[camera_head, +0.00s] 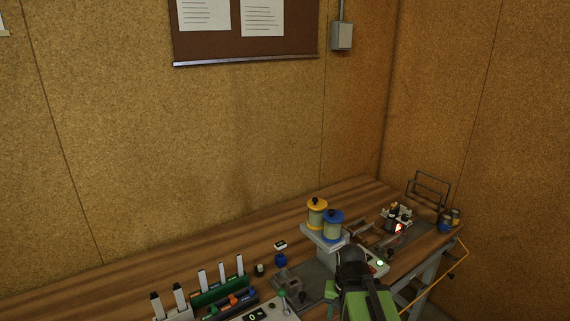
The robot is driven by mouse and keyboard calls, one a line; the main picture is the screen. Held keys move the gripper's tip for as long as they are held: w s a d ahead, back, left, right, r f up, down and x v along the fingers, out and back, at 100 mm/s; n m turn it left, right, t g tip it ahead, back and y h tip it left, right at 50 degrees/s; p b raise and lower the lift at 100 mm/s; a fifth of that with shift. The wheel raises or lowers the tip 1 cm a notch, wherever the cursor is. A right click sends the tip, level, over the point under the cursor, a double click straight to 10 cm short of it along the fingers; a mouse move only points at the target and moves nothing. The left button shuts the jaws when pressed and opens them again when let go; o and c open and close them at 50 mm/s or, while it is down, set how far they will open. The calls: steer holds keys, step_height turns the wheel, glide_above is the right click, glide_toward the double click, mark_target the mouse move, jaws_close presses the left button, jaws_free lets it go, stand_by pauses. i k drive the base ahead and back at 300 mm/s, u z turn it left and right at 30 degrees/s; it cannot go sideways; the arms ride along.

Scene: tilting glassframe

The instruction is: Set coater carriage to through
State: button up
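A wooden workbench (190,275) runs along the wall and carries several small devices. A dark device with a red light (398,227) stands towards its right end; I cannot tell for sure whether this is the coater carriage, and its setting is too small to read. My green and black arm (367,303) reaches in from the bottom edge, in front of the bench's middle. My gripper's fingertips do not show clearly, so I cannot tell whether it is open or holds anything. The arm hides part of the bench behind it.
A yellow spool (317,214) and a blue spool (333,227) stand on a raised grey stand. A box with a green light (380,264) is right of my arm. Racks with upright white pieces (222,275) stand at lower left. An orange cable (455,262) hangs off the right end.

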mark_target(384, 252)
steer(key=z, duration=1.05)
steer(key=i, duration=0.4)
steer(key=u, duration=1.7)
